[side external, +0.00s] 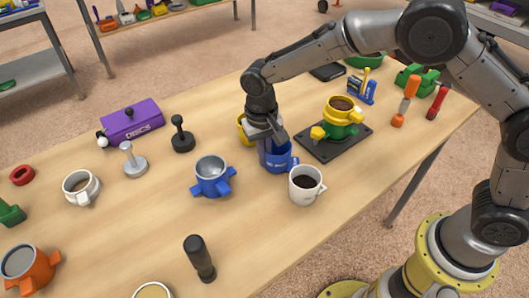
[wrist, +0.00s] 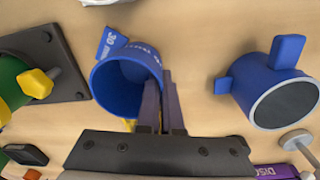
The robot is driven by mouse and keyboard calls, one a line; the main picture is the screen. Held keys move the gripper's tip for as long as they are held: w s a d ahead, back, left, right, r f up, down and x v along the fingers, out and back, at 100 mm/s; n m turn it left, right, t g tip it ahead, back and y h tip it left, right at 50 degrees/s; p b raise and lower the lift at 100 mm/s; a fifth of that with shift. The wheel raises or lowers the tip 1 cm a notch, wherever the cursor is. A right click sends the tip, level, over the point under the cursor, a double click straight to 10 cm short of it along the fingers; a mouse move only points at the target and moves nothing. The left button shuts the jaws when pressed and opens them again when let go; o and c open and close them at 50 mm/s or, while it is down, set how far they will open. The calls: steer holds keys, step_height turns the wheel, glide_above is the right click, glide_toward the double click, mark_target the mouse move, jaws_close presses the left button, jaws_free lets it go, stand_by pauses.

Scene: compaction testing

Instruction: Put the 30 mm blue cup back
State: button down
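The blue cup marked 30 mm (wrist: 118,90) is seen from above in the wrist view, with its labelled tab at upper left. It is empty inside. In the side view the same cup (side external: 281,157) is at my gripper, just behind a white mug. My gripper (wrist: 166,82) points down, its two fingers close together at the cup's right wall, one inside the rim and one outside. The fingers look shut on that wall. In the side view the fingers (side external: 264,152) are partly hidden by the cup. I cannot tell whether its base touches the table.
A second blue cup with tabs (side external: 212,177) stands to the left. A white mug of dark liquid (side external: 306,184) is close in front. A yellow cup (side external: 243,127) is partly hidden behind my gripper. A black plate (side external: 319,151) bears a green-and-yellow stack to the right.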

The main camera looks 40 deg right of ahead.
steer(key=shift+f, duration=0.3)
steer(key=c, duration=1.4)
jaws_free()
steer(key=o, duration=1.4)
steer(key=shift+r, duration=0.15)
step_height(320, 180, up, 7)
steer(key=shift+a+r, duration=0.15)
steer(key=shift+a, duration=0.05)
stand_by(0.5)
